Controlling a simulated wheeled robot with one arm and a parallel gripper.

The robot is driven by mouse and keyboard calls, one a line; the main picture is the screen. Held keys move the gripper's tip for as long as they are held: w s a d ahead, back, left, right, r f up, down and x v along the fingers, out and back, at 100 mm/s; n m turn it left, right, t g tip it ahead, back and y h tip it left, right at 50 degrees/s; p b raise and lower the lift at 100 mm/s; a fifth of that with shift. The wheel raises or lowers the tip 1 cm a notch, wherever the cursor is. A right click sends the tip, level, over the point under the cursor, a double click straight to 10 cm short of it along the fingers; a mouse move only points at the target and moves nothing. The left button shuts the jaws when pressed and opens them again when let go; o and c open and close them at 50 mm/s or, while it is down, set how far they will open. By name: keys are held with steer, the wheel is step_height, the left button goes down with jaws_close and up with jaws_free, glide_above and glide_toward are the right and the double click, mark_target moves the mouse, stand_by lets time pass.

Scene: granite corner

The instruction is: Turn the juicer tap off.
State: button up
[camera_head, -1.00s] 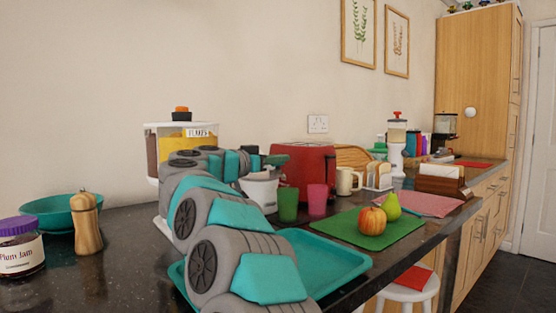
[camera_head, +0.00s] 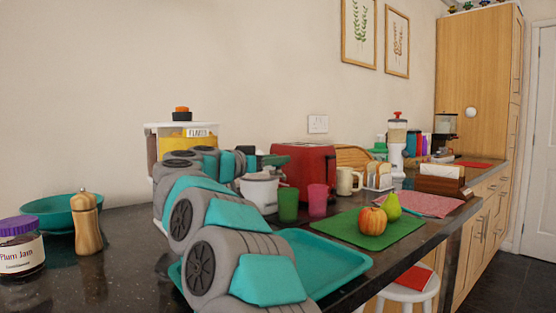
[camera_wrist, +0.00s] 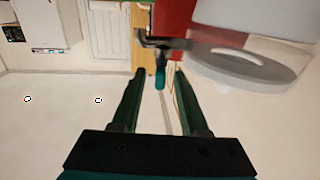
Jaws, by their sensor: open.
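The juicer (camera_head: 260,191) is a white and grey body on the counter, left of the red toaster and partly hidden by my arm in the head view. In the wrist view, the juicer's pale rounded body (camera_wrist: 240,68) fills the upper right. A dark tap with a teal handle (camera_wrist: 160,77) sticks out to its left. My gripper (camera_wrist: 163,72) is open, its two dark green fingers spread either side of the handle's line. I cannot tell whether they touch it. In the head view my gripper (camera_head: 272,160) is mostly hidden behind my arm.
The red toaster (camera_head: 308,170), green cup (camera_head: 288,206) and pink cup (camera_head: 318,201) stand close on the right. A teal tray (camera_head: 335,262) lies in front of them. A flakes dispenser (camera_head: 182,133) stands behind my arm. The counter at left holds a pepper mill (camera_head: 86,225) and jam jar (camera_head: 20,250).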

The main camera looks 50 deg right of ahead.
steer(key=a, duration=0.6)
steer(key=shift+a, duration=0.3)
